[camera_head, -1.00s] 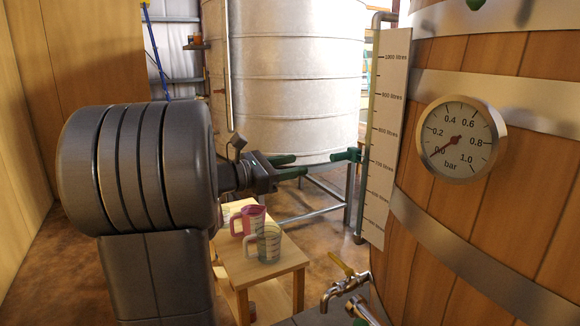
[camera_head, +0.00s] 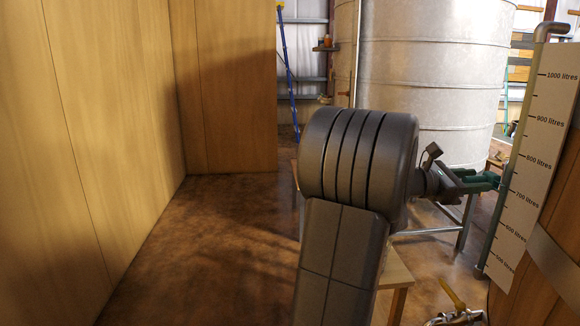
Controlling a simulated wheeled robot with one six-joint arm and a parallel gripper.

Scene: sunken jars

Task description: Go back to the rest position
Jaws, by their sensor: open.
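My gripper (camera_head: 484,183), with green fingers, is at the right of the view, at the end of my dark grey arm. It points right and is open, with nothing seen between its fingers. In the picture its fingertips overlap the lower part of the litre gauge; I cannot tell how far apart they are in depth.
A wooden table (camera_head: 397,271) is mostly hidden behind my arm. A metal tank (camera_head: 430,65) stands behind, with a white litre scale (camera_head: 540,140) at right. A yellow-handled tap (camera_head: 453,294) is at lower right. Wooden panels (camera_head: 90,130) line the left; the brown floor (camera_head: 220,240) there is clear.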

